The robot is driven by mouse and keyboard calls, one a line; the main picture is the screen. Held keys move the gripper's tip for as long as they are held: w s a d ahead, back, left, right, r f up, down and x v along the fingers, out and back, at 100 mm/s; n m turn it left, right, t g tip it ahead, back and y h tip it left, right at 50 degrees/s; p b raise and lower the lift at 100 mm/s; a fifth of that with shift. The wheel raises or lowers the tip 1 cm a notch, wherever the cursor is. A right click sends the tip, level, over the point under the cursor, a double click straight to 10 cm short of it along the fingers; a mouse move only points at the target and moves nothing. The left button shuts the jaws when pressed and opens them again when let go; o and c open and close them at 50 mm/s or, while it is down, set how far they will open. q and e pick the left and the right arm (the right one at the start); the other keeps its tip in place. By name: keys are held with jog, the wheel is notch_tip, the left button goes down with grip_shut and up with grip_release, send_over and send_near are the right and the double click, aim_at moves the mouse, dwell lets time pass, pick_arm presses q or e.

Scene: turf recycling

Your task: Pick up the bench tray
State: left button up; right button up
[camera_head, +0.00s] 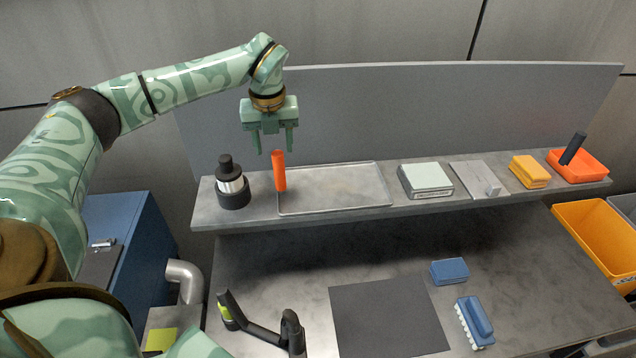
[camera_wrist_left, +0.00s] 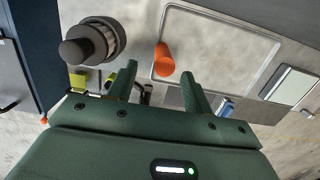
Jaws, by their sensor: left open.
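The bench tray (camera_head: 345,188) is a flat, shallow, grey tray with a thin raised rim, lying on the raised shelf. An upright orange cylinder (camera_head: 279,171) stands at its left end; I cannot tell whether it is fixed to the tray. My left gripper (camera_head: 274,153) points down above the cylinder, with its fingers apart and nothing between them. In the left wrist view the tray's rim (camera_wrist_left: 157,40) and the cylinder (camera_wrist_left: 164,58) show beyond the open fingers (camera_wrist_left: 158,73). My right gripper is not in view.
A black-and-silver cylindrical device (camera_head: 231,184) stands left of the tray. A pale scale-like box (camera_head: 426,179), a grey plate (camera_head: 474,179), yellow sponges (camera_head: 529,171) and an orange bin (camera_head: 592,166) line the shelf to the right.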

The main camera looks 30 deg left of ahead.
aim_at(278, 160)
pick_arm(q)
jog(key=f, duration=0.4)
jog(key=w+f, duration=0.1)
jog(key=shift+f+p, duration=0.4)
jog(key=shift+r, duration=0.1)
grip_shut()
